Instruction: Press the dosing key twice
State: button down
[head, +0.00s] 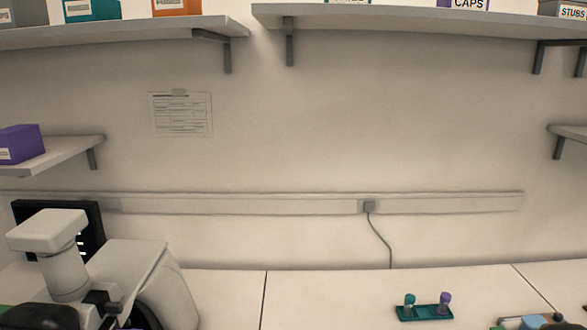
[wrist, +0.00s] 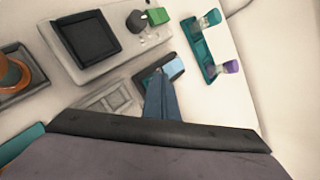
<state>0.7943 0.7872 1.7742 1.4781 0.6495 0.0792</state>
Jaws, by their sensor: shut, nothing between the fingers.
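In the wrist view my gripper (wrist: 159,76) is shut and empty, its blue-grey fingers together. The fingertips overlap the near side of a small dark device (wrist: 143,78), with a light blue block or key (wrist: 173,68) just right of the tips. I cannot tell whether the tips touch it. Behind stands a grey control box (wrist: 110,65) with a dark screen (wrist: 86,38), a black knob (wrist: 137,20) and a green block or key (wrist: 158,17). No label shows which part is the dosing key. My gripper is not visible in the head view.
A teal rack (wrist: 198,50) with a teal-capped vial (wrist: 211,18) and a purple-capped vial (wrist: 230,67) stands at the right. A grey tray (wrist: 30,85) with an orange item is at the left. In the head view a microscope (head: 140,270) stands at the left.

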jog(key=shift+r, duration=0.45)
notch_tip(320, 180, up, 6)
jog(key=p, duration=0.4)
dwell(0.4)
dwell(0.5)
